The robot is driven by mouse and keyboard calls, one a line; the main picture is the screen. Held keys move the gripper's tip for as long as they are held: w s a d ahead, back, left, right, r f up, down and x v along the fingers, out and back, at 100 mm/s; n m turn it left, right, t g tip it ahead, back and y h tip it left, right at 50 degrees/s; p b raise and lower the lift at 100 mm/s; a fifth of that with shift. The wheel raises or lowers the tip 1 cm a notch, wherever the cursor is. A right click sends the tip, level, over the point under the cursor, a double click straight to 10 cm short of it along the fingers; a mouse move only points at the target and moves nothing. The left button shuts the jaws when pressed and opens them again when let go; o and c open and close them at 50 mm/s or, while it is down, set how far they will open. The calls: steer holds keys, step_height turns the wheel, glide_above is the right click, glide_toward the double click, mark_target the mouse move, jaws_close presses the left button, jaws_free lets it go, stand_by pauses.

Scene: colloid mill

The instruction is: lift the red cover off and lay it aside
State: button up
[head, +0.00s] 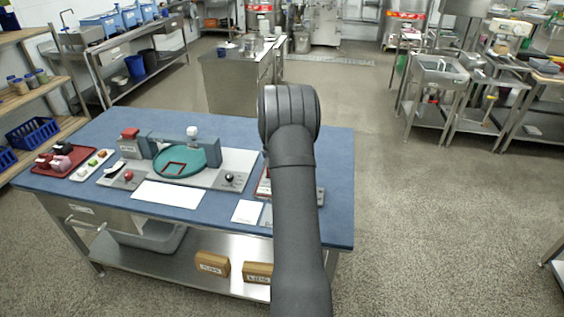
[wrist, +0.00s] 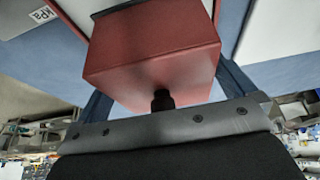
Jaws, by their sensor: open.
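The red cover (wrist: 150,50) is a box-shaped piece with a black knob (wrist: 163,100) and fills the upper middle of the wrist view. In the head view only a thin red edge (head: 263,186) shows left of my arm, probably part of it. My gripper (wrist: 164,96) is open, one dark finger showing on each side of the cover. The knob sits between the fingers, close to the gripper's body. Contact between fingers and cover cannot be told. The gripper is hidden behind my arm in the head view.
The blue tabletop (head: 338,160) carries a machine with a teal disc (head: 180,162) left of my arm, a white sheet (head: 168,194) in front and trays (head: 88,163) at far left. The tabletop right of my arm is largely clear.

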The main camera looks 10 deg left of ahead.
steer(key=shift+w+f, duration=0.1)
steer(key=shift+f, duration=0.15)
steer(key=c, duration=0.7)
